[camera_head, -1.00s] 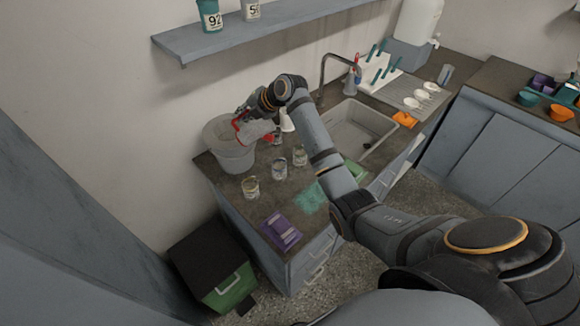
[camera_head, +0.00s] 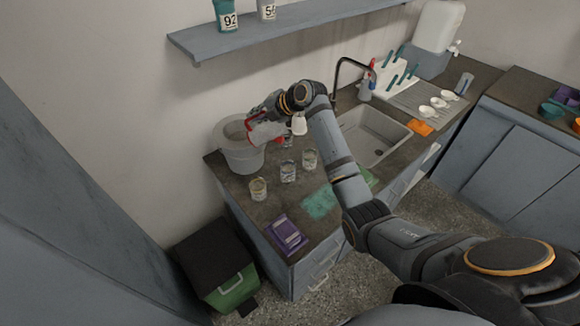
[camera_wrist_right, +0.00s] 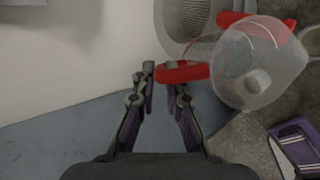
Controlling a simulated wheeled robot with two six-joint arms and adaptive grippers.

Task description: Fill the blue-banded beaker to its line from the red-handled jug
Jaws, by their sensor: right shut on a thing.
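The clear jug (camera_head: 266,133) with the red handle (camera_head: 249,126) is beside the rim of a grey bucket, toward the back of the counter. My right gripper (camera_head: 255,119) is shut on that handle. In the right wrist view the gripper (camera_wrist_right: 162,76) has its fingers at the red handle (camera_wrist_right: 182,72), with the clear jug body (camera_wrist_right: 262,68) to the right. The jug looks tilted; its fill level is unclear. Three small beakers stand on the counter: front (camera_head: 258,188), middle (camera_head: 288,172) and back (camera_head: 309,159). The middle one looks bluish, but bands and lines are too small to confirm. My left gripper is out of view.
The grey bucket (camera_head: 240,158) stands at the counter's left end; its mesh (camera_wrist_right: 196,18) shows in the wrist view. A purple object (camera_head: 287,236) and a teal patch (camera_head: 320,202) lie in front of the beakers. The sink (camera_head: 372,138) is to the right, the shelf (camera_head: 270,32) above.

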